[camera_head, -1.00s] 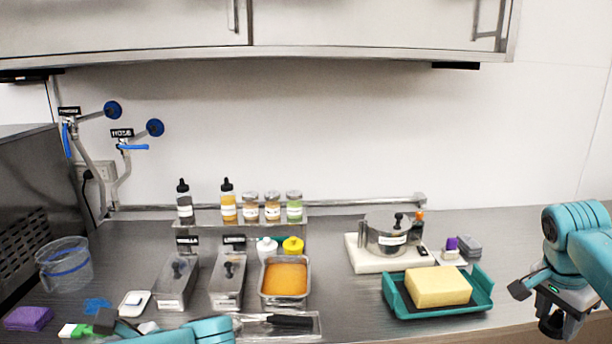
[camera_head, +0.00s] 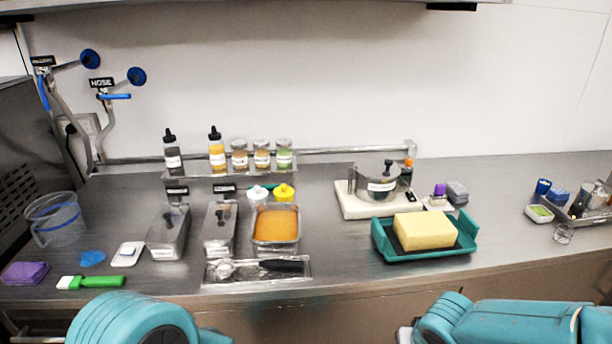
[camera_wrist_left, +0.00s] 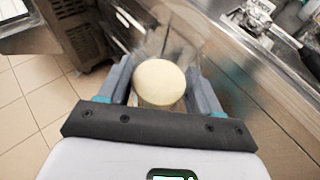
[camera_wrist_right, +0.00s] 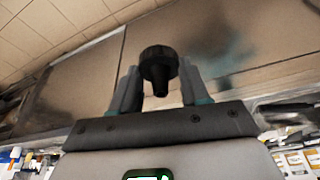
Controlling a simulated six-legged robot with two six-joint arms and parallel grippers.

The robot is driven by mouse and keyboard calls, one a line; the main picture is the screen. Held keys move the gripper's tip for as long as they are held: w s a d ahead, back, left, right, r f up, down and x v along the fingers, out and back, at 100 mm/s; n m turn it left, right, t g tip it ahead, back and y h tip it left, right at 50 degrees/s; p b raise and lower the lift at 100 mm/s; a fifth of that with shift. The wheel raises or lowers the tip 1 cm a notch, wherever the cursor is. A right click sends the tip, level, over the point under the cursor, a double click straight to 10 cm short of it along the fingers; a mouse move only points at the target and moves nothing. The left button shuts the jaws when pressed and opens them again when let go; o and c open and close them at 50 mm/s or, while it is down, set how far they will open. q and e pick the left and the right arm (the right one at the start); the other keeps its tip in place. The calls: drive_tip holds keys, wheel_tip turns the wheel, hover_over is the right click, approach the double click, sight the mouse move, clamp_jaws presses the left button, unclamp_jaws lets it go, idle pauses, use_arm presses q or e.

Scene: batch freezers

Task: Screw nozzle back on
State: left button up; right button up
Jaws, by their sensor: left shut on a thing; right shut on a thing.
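In the left wrist view my left gripper (camera_wrist_left: 159,70) is shut on a round, cream-coloured thing seen end on, which looks like an open bottle (camera_wrist_left: 160,84). A clear, blurred shape shows beyond it. In the right wrist view my right gripper (camera_wrist_right: 158,72) is shut on a black nozzle (camera_wrist_right: 159,61) with a ribbed collar and a narrower tip. The bottle and nozzle are apart; neither shows in the other's wrist view. In the head view both grippers are out of sight; only my teal arms show at the bottom edge.
Two bottles with black nozzles, one dark (camera_head: 173,156) and one orange (camera_head: 217,153), stand with several jars on a rear shelf. Lidded steel bins, an orange-filled pan (camera_head: 275,225), a teal tray (camera_head: 464,243) and a scale (camera_head: 350,205) crowd the counter.

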use_arm(q)
drive_tip(key=shift+w+d+f, duration=0.25)
drive_tip(key=shift+w+f, duration=0.2)
use_arm(e)
drive_tip(key=shift+w+a+f+n, duration=0.15)
drive_tip(key=shift+w+a+n, duration=0.5)
drive_tip(key=shift+w, duration=0.2)
use_arm(q)
drive_tip(key=shift+s+r, duration=0.15)
drive_tip(key=shift+s, duration=0.1)
use_arm(e)
drive_tip(key=shift+s, duration=0.25)
use_arm(q)
drive_tip(key=shift+w, duration=0.1)
use_arm(e)
drive_tip(key=shift+w, duration=0.1)
use_arm(q)
drive_tip(key=shift+g, duration=0.3)
drive_tip(key=shift+d, duration=0.2)
drive_tip(key=w+d+f+m+t+h, duration=0.1)
drive_tip(key=d+m+t+h, duration=0.4)
drive_tip(key=d, duration=0.9)
drive_tip(key=f+m+h, duration=0.1)
drive_tip(key=m+h, duration=0.1)
drive_tip(key=shift+w+d+m+h, duration=0.4)
